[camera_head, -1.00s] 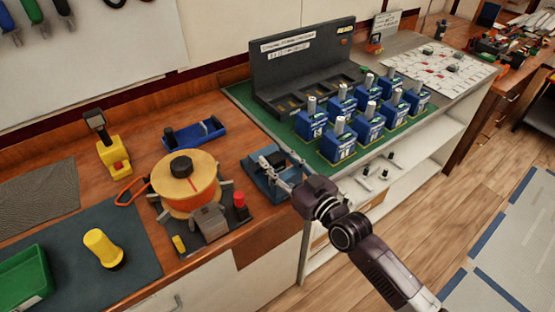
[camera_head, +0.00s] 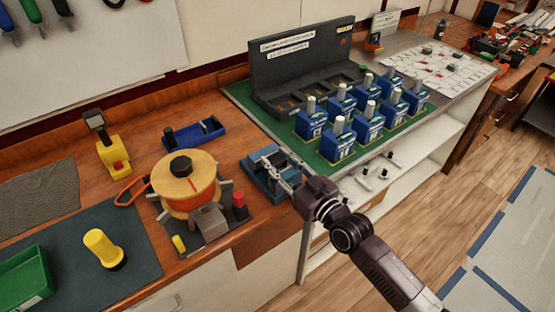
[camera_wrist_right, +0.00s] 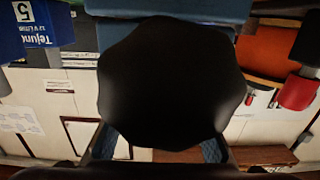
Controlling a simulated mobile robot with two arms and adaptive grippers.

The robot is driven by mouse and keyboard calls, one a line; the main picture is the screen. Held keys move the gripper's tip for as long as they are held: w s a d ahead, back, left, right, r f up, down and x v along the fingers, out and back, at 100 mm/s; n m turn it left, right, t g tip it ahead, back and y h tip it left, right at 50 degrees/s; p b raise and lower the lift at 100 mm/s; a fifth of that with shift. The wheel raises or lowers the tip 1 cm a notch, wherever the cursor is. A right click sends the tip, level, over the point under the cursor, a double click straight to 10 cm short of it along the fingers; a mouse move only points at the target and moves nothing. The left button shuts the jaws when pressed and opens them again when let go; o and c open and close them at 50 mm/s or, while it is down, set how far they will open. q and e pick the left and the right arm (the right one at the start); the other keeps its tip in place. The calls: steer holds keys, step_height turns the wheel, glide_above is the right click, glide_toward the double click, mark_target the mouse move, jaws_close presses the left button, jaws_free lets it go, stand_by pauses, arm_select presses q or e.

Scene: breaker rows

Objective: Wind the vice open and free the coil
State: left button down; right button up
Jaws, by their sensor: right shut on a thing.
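The blue vice (camera_head: 262,180) sits on the wooden bench at its front edge, left of the green mat. My right gripper (camera_head: 287,171) is at the vice's right side. In the right wrist view it is shut on a large black lobed knob (camera_wrist_right: 172,80), with a finger on each side. The vice's blue body (camera_wrist_right: 185,8) shows behind the knob. An orange coil on a wooden spool (camera_head: 188,190) stands left of the vice; part of it shows in the wrist view (camera_wrist_right: 272,55). I cannot tell what the vice's jaws hold. My left gripper is not in view.
A red-topped post (camera_head: 240,204) and a grey block (camera_head: 209,220) stand close to the spool. Several blue breakers (camera_head: 338,148) stand on the green mat at right. A blue tray (camera_head: 195,133) and yellow tool (camera_head: 113,155) lie behind. Open floor is at front right.

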steer(key=o, duration=1.4)
steer(key=shift+s, duration=0.1)
steer(key=v, duration=1.2)
